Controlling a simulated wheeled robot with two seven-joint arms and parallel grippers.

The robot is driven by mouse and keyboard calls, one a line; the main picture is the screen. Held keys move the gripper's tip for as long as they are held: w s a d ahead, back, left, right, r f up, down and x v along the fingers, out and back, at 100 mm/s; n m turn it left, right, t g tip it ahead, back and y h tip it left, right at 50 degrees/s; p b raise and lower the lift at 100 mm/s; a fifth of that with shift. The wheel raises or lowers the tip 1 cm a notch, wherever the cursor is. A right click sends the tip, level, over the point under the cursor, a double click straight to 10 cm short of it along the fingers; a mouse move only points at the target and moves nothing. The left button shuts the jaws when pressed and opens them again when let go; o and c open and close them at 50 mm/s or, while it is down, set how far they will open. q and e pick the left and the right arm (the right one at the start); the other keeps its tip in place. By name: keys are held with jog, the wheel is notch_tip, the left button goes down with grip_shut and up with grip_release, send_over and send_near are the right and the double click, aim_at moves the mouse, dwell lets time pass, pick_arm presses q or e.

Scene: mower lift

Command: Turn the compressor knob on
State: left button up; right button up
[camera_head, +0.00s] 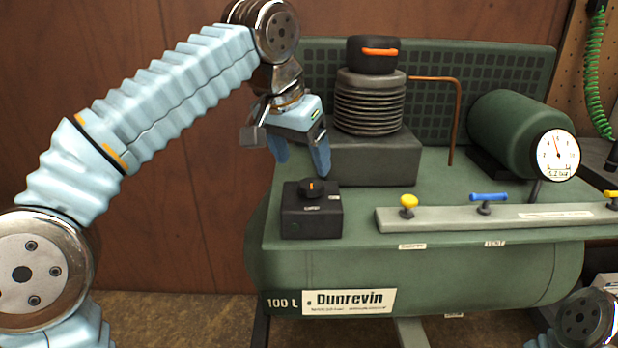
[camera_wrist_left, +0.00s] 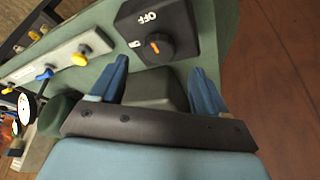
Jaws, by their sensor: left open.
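The compressor knob (camera_head: 312,186) is a black dial with an orange pointer on a black switch box (camera_head: 311,216), at the left end of the green compressor's top. In the left wrist view the knob (camera_wrist_left: 154,45) sits just beyond my fingertips, with OFF printed beside it on the box. Its orange pointer is not aimed at the OFF print. My left gripper (camera_head: 301,165) is open and empty, above and slightly behind the box, with blue fingers pointing down. In the wrist view its fingertips (camera_wrist_left: 161,68) lie apart and do not touch the knob. My right gripper is not in view.
A manifold bar (camera_head: 480,217) with yellow and blue valves lies right of the box. The ribbed pump (camera_head: 371,105) stands behind it, with a copper pipe (camera_head: 457,120), motor and pressure gauge (camera_head: 557,154) to the right. A brown wall (camera_head: 205,210) is at the left.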

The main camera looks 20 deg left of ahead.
aim_at(310, 184)
pick_arm(q)
jog(key=x, duration=0.6)
jog(key=shift+f, duration=0.15)
jog(key=c, duration=1)
